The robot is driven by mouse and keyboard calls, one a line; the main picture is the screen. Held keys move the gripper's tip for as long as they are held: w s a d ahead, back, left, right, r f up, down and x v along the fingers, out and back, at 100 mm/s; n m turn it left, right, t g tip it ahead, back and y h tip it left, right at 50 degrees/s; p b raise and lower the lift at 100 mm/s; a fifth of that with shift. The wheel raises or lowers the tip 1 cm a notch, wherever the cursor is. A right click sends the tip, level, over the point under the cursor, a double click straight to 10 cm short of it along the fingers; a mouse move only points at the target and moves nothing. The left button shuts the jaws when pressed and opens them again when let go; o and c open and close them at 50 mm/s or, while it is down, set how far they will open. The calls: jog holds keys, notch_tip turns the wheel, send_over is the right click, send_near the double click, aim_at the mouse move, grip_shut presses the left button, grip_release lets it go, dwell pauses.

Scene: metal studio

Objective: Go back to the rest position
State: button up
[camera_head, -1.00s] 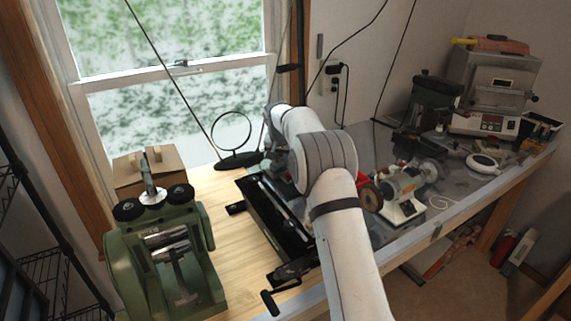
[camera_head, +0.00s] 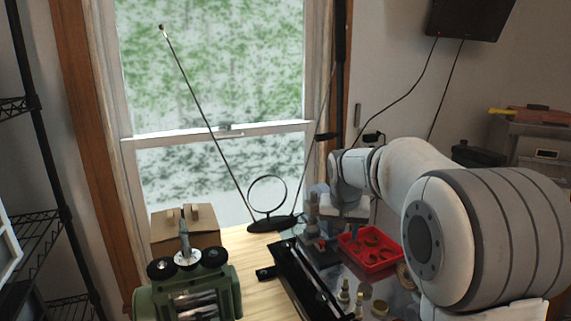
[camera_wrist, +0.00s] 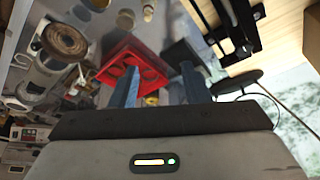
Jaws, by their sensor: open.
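My arm reaches in from the right in the head view, its large white joints bent over the bench. My gripper (camera_head: 322,212) is small there, at the far end of the arm and left of a red tray (camera_head: 378,262). In the wrist view my gripper (camera_wrist: 160,85) shows two blue-grey fingers spread apart, with nothing held between them. The red tray (camera_wrist: 108,70) shows beyond the fingers, mostly to the left. Its contact with the fingers cannot be told.
A green rolling mill (camera_head: 190,298) stands at the bench's left, before a cardboard box (camera_head: 185,228). A ring-shaped antenna (camera_head: 270,222) stands near the window. A long black tool (camera_head: 305,280) lies on the bench. Wire shelving (camera_head: 35,245) is at far left.

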jog(key=s+f+n, duration=0.1)
jog(key=s+f, duration=0.1)
jog(key=s, duration=1.3)
jog(key=s+f+n+y, duration=0.1)
jog(key=s+f, duration=0.1)
jog(key=s, duration=1.3)
jog(key=shift+s+d+f, duration=0.15)
jog(key=shift+s+d, duration=0.2)
jog(key=shift+d, duration=0.05)
